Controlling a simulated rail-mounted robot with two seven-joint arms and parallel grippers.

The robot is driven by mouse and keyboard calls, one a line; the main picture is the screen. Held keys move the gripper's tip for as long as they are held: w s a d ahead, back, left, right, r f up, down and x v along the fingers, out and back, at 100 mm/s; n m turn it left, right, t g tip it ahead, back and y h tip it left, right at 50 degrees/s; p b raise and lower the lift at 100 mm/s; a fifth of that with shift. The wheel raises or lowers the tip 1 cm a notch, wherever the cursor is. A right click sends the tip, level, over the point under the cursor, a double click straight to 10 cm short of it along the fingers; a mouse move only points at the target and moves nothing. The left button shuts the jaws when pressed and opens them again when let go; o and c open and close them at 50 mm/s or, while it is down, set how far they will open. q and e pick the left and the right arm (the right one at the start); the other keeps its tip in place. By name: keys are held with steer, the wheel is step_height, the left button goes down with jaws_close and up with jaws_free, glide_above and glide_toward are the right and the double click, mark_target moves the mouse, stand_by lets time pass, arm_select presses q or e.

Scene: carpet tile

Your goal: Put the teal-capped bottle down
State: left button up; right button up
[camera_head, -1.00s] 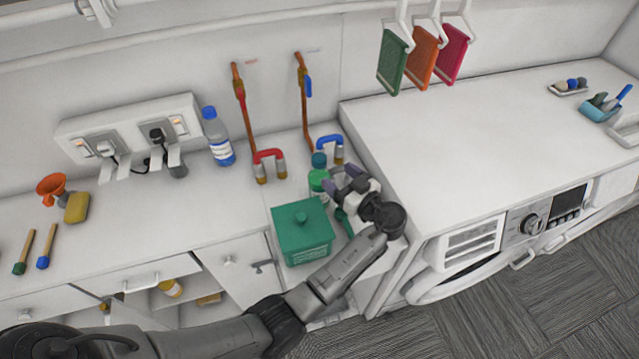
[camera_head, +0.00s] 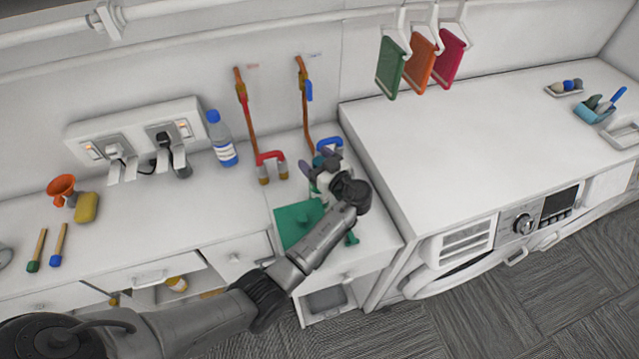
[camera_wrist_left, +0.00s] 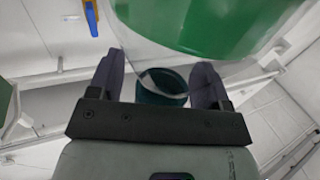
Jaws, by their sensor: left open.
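The teal-capped bottle, a clear bottle with a wide green band, fills the top of the left wrist view. Its teal cap (camera_wrist_left: 162,88) shows between my finger pads. My left gripper (camera_wrist_left: 157,72) is open, with one finger on each side of the cap; I cannot tell whether either touches it. In the head view my left gripper (camera_head: 318,164) is over the bottle's place on the counter, behind the green box, and hides most of the bottle. The bottle's base is hidden. My right gripper is not in view.
A green lidded box (camera_head: 290,228) stands just in front, partly behind my arm. A red pipe bend (camera_head: 270,160) and a blue one (camera_head: 328,146) are close behind. The white washer top (camera_head: 460,140) is mostly clear.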

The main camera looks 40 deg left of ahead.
arm_select(q)
steer(key=shift+a, duration=0.1)
steer(key=shift+c, duration=0.3)
jaws_close()
stand_by(0.4)
